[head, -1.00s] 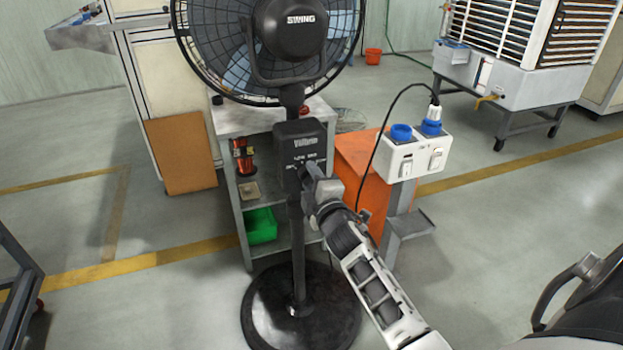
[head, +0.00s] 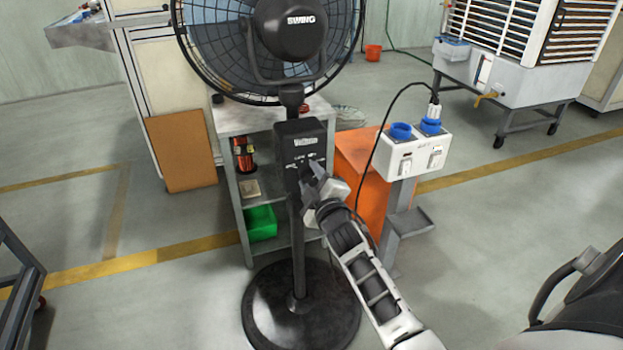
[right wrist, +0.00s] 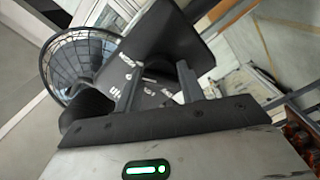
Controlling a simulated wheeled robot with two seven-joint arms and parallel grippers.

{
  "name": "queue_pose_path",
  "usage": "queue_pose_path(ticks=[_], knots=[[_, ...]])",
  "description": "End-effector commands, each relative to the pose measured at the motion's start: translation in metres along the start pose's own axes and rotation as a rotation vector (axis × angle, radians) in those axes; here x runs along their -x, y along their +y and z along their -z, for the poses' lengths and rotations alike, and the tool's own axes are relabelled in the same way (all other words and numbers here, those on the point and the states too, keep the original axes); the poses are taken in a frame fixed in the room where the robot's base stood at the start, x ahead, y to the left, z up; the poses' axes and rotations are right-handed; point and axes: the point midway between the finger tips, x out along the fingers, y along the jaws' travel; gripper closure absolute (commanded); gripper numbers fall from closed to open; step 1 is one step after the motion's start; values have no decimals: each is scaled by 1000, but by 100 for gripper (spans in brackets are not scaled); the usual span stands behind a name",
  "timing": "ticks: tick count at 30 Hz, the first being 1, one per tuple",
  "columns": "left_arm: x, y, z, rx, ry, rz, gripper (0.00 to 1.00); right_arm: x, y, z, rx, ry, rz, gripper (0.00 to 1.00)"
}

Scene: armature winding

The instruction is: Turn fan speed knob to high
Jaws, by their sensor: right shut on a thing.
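The black pedestal fan (head: 290,30) stands in the middle of the head view on a round black base (head: 300,315). Its control box (head: 300,140) is on the pole, with white lettering on its face. My right gripper (head: 309,172) is at the lower part of the box, shut on the fan speed knob, which is mostly hidden by the fingers. In the right wrist view the two fingers (right wrist: 158,88) reach the box face, and a small part of the knob (right wrist: 150,80) seems to show between them. The knob's setting cannot be read. My left gripper is not in view.
A grey shelf (head: 228,130) with a green bin (head: 261,223) stands behind the pole. An orange cabinet (head: 360,175) and a white switch box (head: 412,158) with blue sockets and a black cable are close to the right of my arm.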

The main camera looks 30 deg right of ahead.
Motion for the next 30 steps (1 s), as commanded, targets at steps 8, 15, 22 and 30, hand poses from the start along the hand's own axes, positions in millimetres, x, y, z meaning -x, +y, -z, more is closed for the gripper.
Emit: queue_pose_path(ticks=[8, 15, 22, 30], knots=[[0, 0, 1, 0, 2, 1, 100, 0, -1, 0, -3, -1, 2, 39], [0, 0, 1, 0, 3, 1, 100, 0, -1, 0, -1, 0, 1, 39], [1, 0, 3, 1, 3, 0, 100, 22, -1, 0, -1, -2, 3, 39], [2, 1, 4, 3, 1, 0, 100, 80, -1, -1, -2, -3, 4, 39]])
